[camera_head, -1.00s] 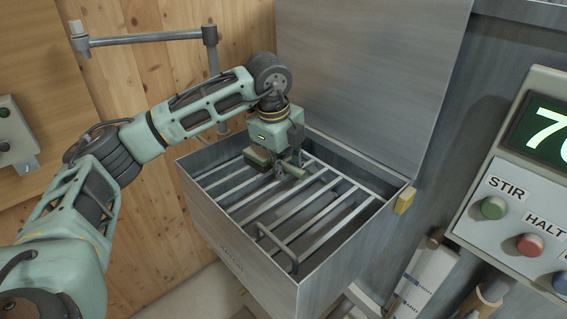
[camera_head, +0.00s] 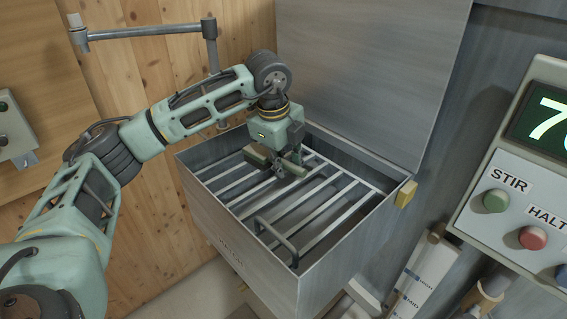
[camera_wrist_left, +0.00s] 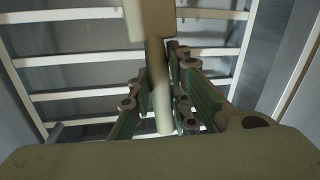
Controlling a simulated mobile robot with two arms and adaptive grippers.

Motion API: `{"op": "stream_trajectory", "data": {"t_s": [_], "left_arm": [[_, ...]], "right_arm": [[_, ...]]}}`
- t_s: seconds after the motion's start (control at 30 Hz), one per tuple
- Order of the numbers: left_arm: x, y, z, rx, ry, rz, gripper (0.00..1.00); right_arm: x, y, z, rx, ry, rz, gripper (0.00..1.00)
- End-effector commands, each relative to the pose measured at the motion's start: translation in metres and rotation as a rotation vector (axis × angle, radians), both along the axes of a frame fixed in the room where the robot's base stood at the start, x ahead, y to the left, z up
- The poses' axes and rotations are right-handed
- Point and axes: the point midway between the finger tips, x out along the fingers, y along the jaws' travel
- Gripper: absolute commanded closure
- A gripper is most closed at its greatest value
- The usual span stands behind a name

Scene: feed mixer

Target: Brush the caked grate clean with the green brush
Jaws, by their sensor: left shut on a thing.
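The grate (camera_head: 322,205) is a set of pale metal bars inside an open grey metal box; it also fills the background of the left wrist view (camera_wrist_left: 80,95). The bars in view look mostly bare, and I cannot make out caked matter on them. My left gripper (camera_head: 284,163) is over the back left part of the grate, shut on the green brush (camera_head: 258,157). The brush handle (camera_wrist_left: 163,100) stands between the fingers in the left wrist view. The brush is low at the bars; whether it touches them is unclear. My right gripper is not in view.
The box's raised lid (camera_head: 370,80) stands behind the grate. A dark handle (camera_head: 275,240) rises at the grate's front. A yellow block (camera_head: 405,194) sits on the box's right corner. A control panel (camera_head: 520,205) with STIR and HALT buttons is at right.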

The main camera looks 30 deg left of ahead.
Motion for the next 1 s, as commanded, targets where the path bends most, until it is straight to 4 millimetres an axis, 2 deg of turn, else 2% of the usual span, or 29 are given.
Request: {"op": "stream_trajectory", "data": {"t_s": [0.47, 1.0], "left_arm": [[0.002, -0.001, -0.006, 0.0, -0.001, -0.001, 1.0], [0.028, -0.01, -0.008, -0.001, -0.001, 0.0, 1.0]], "right_arm": [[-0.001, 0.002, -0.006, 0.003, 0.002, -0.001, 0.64], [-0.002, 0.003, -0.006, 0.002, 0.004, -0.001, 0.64]]}}
